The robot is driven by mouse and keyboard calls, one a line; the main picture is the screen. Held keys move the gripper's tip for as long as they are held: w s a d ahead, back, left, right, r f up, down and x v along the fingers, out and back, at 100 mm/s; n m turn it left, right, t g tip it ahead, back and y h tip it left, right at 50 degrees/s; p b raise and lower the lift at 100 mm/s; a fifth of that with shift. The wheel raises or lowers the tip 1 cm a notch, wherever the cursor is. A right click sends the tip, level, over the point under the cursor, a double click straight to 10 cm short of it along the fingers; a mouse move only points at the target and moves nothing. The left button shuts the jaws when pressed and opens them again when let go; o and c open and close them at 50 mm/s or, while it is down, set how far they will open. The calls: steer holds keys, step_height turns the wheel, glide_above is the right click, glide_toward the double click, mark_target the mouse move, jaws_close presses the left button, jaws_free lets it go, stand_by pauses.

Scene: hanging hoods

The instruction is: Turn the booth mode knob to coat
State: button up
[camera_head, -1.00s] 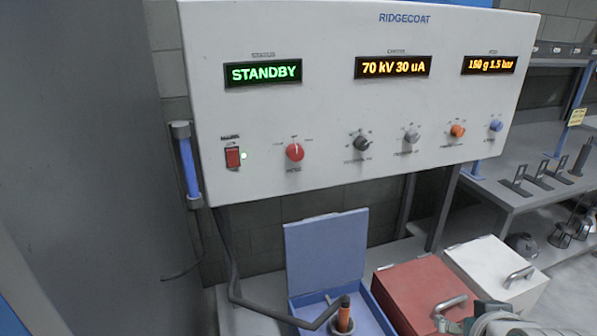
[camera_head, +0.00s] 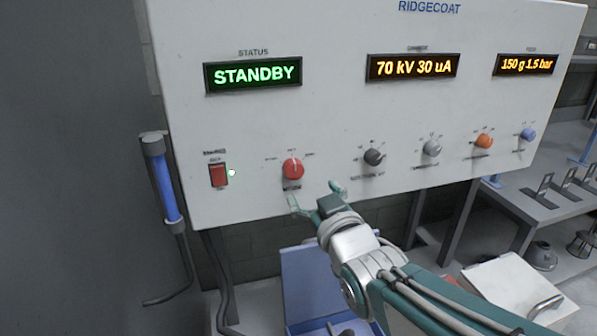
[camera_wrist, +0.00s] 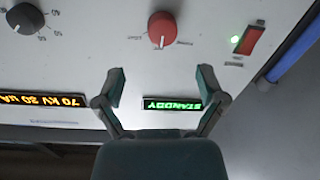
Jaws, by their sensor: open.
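The red knob (camera_head: 293,168) is on the lower left of the white control panel, its pointer line upward in the head view. Small labels ring it, too small to read. The green status display (camera_head: 253,75) above it reads STANDBY. My gripper (camera_head: 315,193) is open and empty, just below and slightly right of the red knob, apart from it. In the wrist view, which is upside down, the red knob (camera_wrist: 162,29) lies beyond the open fingers (camera_wrist: 160,86), and the display (camera_wrist: 172,104) shows between them.
A red rocker switch (camera_head: 218,175) with a green lamp is left of the knob. A dark knob (camera_head: 373,157), a grey knob (camera_head: 432,148), an orange knob (camera_head: 484,141) and a blue knob (camera_head: 528,134) are to its right. A blue handle (camera_head: 163,180) hangs at the panel's left edge.

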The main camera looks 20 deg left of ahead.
mark_target(295, 172)
steer(key=x, duration=0.7)
steer(key=shift+s+a+f, duration=0.1)
steer(key=shift+a+f, duration=0.05)
steer(key=shift+a, duration=0.1)
steer(key=shift+w+a, duration=0.1)
steer(key=shift+w, duration=0.35)
steer(key=shift+a, duration=0.1)
steer(key=c, duration=1.2)
